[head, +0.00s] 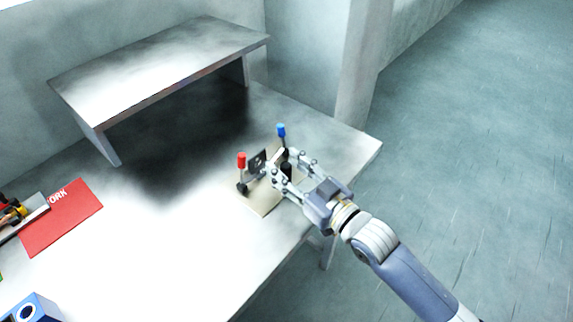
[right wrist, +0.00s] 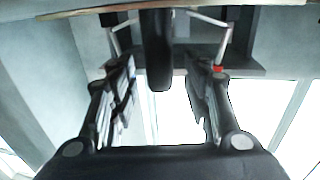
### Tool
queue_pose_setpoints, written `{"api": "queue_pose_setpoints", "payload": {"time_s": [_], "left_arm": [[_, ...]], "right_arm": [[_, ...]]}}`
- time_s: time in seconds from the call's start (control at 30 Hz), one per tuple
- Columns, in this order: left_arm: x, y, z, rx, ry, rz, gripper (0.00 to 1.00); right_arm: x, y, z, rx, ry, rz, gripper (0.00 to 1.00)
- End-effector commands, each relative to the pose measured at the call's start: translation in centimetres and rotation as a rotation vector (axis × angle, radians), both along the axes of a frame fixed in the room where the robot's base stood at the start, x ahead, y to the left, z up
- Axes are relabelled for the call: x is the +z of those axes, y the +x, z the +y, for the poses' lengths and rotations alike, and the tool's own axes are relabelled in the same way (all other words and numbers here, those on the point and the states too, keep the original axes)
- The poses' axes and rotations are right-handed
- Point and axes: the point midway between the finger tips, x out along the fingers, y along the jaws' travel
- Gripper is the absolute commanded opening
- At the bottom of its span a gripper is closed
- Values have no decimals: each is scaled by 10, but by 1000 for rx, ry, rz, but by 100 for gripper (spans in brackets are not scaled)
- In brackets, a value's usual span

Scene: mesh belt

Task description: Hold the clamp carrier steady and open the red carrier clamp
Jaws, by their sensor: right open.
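The clamp carrier (head: 262,204) is a beige board lying on the table near its right front edge. The red carrier clamp (head: 241,161) stands at its left side, with its red handle tip pointing up. A blue-tipped clamp (head: 281,131) stands upright at the far side. My right gripper (head: 279,162) is open above the carrier, its fingers on either side of a black post (head: 286,171). In the right wrist view a dark upright shape (right wrist: 157,55) hangs between the open fingers, and a small red patch shows beside one finger. Contact cannot be told. My left gripper is not in view.
A raised metal shelf (head: 165,68) stands at the back of the table. A red mat (head: 62,217) and a tray of tools (head: 28,218) lie at the left, with a blue box (head: 32,309) in front. The table's middle is clear.

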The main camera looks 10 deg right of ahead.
Motion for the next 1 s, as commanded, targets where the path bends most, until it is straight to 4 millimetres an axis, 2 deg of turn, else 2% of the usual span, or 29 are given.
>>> {"api": "queue_pose_setpoints", "payload": {"time_s": [0.37,0.57,0.67,0.7,0.77,1.0], "left_arm": [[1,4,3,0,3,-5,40],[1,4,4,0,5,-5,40],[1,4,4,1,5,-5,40],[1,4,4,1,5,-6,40],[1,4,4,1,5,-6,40],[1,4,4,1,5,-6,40]], "right_arm": [[0,4,3,0,-1,-1,45],[0,4,3,0,0,0,0],[0,4,3,0,-1,-1,0],[0,4,3,0,0,0,29],[0,4,3,0,0,0,40],[0,4,3,0,0,0,40]]}}
